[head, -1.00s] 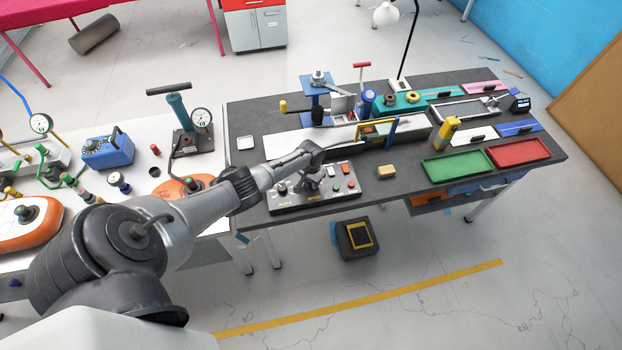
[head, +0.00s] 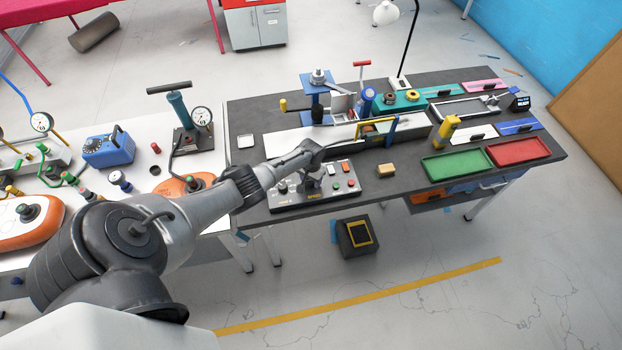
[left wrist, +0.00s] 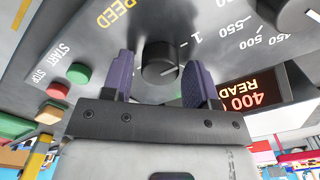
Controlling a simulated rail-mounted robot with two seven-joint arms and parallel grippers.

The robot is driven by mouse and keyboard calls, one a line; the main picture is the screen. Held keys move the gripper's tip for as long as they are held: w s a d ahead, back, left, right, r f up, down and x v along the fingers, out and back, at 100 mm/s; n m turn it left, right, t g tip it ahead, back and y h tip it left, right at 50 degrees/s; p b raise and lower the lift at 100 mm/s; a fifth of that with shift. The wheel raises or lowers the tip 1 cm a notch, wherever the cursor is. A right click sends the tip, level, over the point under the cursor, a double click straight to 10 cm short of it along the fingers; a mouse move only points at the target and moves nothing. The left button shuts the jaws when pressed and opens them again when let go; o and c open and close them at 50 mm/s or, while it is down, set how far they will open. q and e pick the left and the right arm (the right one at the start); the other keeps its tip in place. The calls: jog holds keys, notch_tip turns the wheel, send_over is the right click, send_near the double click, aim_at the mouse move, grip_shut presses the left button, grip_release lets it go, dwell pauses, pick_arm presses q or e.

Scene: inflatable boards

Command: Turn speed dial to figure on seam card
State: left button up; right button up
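The speed dial (left wrist: 158,66) is a dark round knob with a pale pointer line, on the grey panel next to the lettering SPEED and a figure 1. My left gripper (left wrist: 161,60) has its two purple fingers on either side of the dial in the left wrist view, with visible gaps to it. In the head view my left gripper (head: 309,176) is over the control box (head: 343,194) at the bench's front edge; there the arm hides part of the box. I cannot make out the seam card. My right gripper is not in view.
Beside the dial are a green start button (left wrist: 78,73), a red stop button (left wrist: 57,91), a second knob (left wrist: 297,14) and a lit red display (left wrist: 252,93). A sponge-like block (head: 386,170), green tray (head: 458,164) and red tray (head: 518,152) lie to the right.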

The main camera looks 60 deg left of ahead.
pick_arm(q)
jog(key=shift+o, duration=0.7)
jog(key=shift+r, duration=0.25)
notch_tip(320, 180, up, 13)
jog(key=p, duration=0.3)
jog(key=shift+r, duration=0.15)
